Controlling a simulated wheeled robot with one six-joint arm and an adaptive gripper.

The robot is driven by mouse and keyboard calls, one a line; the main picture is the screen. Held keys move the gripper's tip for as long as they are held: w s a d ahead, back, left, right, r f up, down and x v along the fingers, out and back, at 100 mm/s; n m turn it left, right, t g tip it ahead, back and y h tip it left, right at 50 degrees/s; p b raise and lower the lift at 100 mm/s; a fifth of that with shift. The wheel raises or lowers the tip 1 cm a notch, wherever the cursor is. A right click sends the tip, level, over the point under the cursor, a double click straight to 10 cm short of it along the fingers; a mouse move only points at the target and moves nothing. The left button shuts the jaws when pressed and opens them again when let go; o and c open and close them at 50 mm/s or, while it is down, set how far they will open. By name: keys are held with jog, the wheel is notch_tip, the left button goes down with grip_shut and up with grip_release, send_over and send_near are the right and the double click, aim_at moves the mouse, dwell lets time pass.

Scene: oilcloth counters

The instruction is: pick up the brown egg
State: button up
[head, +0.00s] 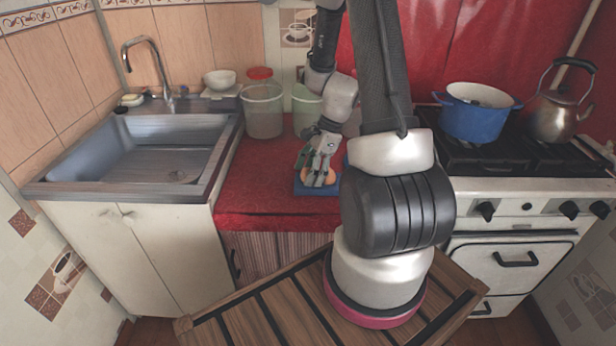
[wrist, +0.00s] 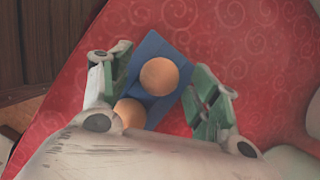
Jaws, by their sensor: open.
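Two round orange-brown eggs sit in a blue holder (wrist: 146,52) in the wrist view. One egg (wrist: 160,76) lies between my open fingers, and the other egg (wrist: 130,112) is closer to my palm, partly hidden by it. My gripper (wrist: 157,62) is open, with a finger on each side of the first egg; I cannot tell whether either finger touches it. In the head view my gripper (head: 318,168) points down over the blue holder (head: 300,189), with a bit of orange egg showing under the fingers.
The holder is on a red patterned cloth (head: 262,190) on the counter. The sink (head: 150,150) is left. The stove with a blue pot (head: 474,118) and kettle (head: 556,115) is right.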

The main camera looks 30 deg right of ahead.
jog(key=shift+c, duration=0.2)
jog(key=c, duration=0.7)
jog(key=shift+r, duration=0.15)
